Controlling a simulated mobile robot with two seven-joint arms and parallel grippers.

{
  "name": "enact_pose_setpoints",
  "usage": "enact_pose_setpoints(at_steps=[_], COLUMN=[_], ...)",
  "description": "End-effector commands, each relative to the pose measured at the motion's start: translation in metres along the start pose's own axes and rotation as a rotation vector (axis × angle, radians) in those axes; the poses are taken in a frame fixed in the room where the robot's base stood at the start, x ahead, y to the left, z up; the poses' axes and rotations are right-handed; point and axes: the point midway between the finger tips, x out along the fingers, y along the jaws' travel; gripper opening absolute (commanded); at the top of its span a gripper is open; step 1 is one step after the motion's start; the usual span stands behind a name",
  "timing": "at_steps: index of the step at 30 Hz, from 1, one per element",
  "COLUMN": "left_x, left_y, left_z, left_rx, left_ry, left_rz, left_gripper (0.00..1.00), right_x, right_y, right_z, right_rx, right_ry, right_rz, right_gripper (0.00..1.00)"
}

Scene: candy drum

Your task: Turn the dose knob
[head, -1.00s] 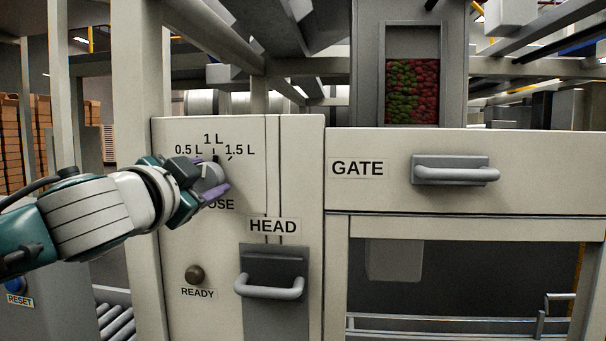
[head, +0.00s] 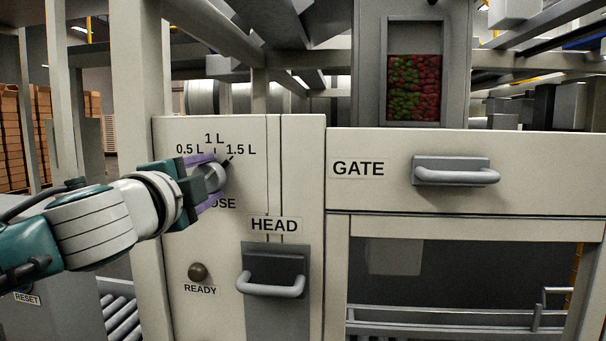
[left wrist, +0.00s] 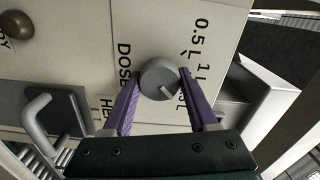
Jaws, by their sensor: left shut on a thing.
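The grey round dose knob (head: 215,177) sits on the cream panel below an arc of marks for 0.5 L, 1 L and 1.5 L. Its dark pointer is turned up and right, toward the 1.5 L mark. My left gripper (head: 211,180) is shut on the knob, one purple finger above and one below it. In the left wrist view, the knob (left wrist: 158,76) lies between the two purple fingertips (left wrist: 159,79), with a pale line on its face. The gripper covers part of the DOSE label in the head view. My right gripper is not in view.
Below the knob are a dark READY button (head: 198,272) and the HEAD handle (head: 271,287). The GATE handle (head: 456,176) sticks out at the right. A window (head: 414,90) above shows red and green candy. A frame post (head: 140,80) stands left of the panel.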

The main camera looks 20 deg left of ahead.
Motion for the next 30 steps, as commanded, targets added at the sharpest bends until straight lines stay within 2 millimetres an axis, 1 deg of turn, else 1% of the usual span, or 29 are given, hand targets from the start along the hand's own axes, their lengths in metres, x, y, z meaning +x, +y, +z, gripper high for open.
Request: enact_pose_setpoints(at_steps=[14,15,22,30], left_x=[0.0,0.0,0.0,-0.001], left_y=[-0.0001,0.0,0.0,0.0003], left_z=[0.0,0.0,0.0,0.0001], left_rx=[0.018,0.017,0.015,0.014], left_ry=[0.0,0.0,0.0,0.0], left_rz=[-0.001,-0.001,0.0,0.0], left_gripper=[0.03,0.63,0.89,0.89], right_x=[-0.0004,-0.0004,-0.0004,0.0], right_y=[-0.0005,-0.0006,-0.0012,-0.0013], right_z=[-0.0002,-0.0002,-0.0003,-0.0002], right_rx=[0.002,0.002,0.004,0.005], right_ry=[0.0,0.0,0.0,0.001], right_rz=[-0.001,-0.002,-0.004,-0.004], right_gripper=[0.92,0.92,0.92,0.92])
